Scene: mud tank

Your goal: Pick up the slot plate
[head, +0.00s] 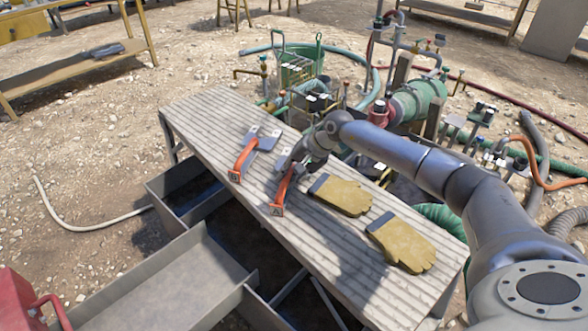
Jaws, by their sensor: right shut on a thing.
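Two orange-handled pieces with lettered end tags lie at the left part of a long ribbed bench (330,240). The left piece (243,160) shows a grey plate at its far end and lies free. The slot plate (281,190), which I take to be the right piece, has its orange handle running toward the bench's front edge. My right gripper (290,168) is over its far part and shut on it; the gripper hides much of its plate. I cannot tell whether it is lifted clear of the bench. My left gripper is not in view.
Two tan gloves (341,195) (401,242) lie on the bench to the right, close to my right arm. A green pump (415,100) with pipes and valves stands behind. Grey metal troughs (165,285) are in front.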

